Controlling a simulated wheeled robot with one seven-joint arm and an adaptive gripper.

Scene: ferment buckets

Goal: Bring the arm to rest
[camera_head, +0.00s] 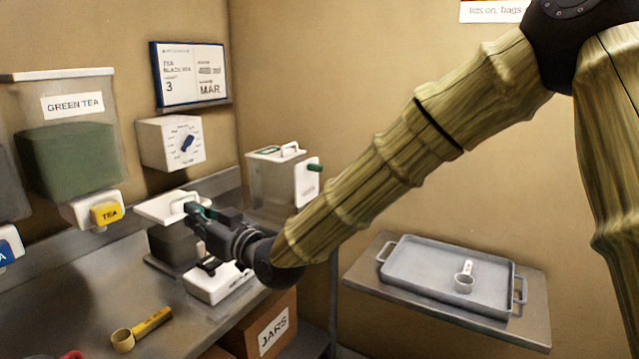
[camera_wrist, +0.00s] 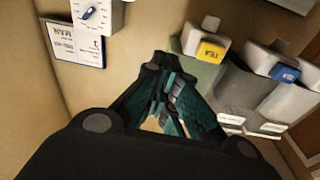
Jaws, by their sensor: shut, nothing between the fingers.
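My arm reaches in from the upper right in the head view, down to the counter at the left. My gripper (camera_head: 196,212) is shut and empty, at the near side of a white-lidded bucket (camera_head: 160,208) on the counter. In the head view I cannot tell whether it touches the lid. The wrist view shows the dark and green fingers of my gripper (camera_wrist: 165,115) closed together, with the wall and the dispensers beyond them.
A green tea dispenser (camera_head: 68,160) hangs at the left. A yellow scoop (camera_head: 141,329) lies on the counter (camera_head: 70,300). A clear bucket (camera_head: 270,182) stands at the back corner. A grey tray (camera_head: 420,275) with a white scoop (camera_head: 464,277) sits on the right shelf. A jars box (camera_head: 262,335) is below.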

